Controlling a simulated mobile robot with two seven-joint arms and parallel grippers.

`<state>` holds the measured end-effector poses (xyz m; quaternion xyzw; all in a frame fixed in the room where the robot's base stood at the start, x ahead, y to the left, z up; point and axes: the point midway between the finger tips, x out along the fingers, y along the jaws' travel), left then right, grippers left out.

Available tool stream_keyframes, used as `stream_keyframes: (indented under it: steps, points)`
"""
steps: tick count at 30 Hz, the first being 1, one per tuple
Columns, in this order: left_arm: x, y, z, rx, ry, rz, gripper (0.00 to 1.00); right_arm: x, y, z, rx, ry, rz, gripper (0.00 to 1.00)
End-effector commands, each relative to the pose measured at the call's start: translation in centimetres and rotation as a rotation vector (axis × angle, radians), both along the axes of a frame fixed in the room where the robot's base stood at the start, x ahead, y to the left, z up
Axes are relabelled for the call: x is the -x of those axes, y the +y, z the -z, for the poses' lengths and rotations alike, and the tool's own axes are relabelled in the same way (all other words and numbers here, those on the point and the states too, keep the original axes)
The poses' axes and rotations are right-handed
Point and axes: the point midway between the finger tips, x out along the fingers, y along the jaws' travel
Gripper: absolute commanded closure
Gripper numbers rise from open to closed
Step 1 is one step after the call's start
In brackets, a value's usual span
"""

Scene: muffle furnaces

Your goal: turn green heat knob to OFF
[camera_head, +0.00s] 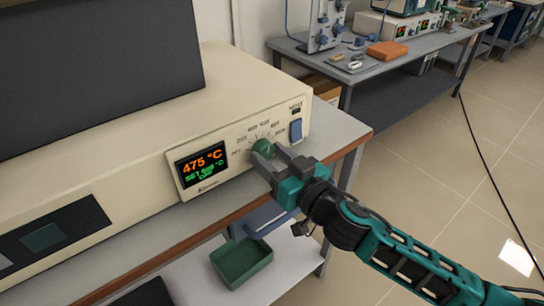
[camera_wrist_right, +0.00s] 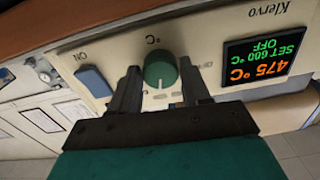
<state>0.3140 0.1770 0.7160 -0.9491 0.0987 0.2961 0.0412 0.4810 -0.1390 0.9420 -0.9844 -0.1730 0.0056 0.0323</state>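The round green heat knob (camera_head: 263,147) is on the cream furnace's front panel, between the display and the blue switch. The knob (camera_wrist_right: 160,68) also shows in the right wrist view, upside down. My right gripper (camera_head: 271,158) is at the panel; its two fingers (camera_wrist_right: 159,72) stand apart on either side of the knob, very close to it. I cannot tell whether they touch it. The display (camera_head: 202,164) reads 475 °C, with SET 600 °C and OFF in green. My left gripper is not in view.
A blue rocker switch (camera_head: 296,130) is right of the knob. The furnace (camera_head: 130,138) stands on a grey bench with a brown edge. A green tray (camera_head: 241,262) sits on the lower shelf. Another bench (camera_head: 385,62) holds instruments behind; open floor lies right.

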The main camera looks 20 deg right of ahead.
Motion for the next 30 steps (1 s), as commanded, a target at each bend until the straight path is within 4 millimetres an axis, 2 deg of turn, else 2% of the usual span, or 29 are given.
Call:
stream_keyframes:
  steps: [1,10,20,30]
  points:
    - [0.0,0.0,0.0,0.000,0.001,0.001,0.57,0.0,0.0,0.0,0.000,0.000,0.000,0.58]
    - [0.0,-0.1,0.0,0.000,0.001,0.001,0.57,0.0,0.0,0.0,0.000,0.000,0.000,0.87]
    - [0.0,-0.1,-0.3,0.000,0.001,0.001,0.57,0.0,0.0,-0.1,0.046,-0.017,0.001,0.87]
    - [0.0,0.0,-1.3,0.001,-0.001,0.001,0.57,0.0,-0.1,-0.2,0.270,-0.097,0.001,0.87]
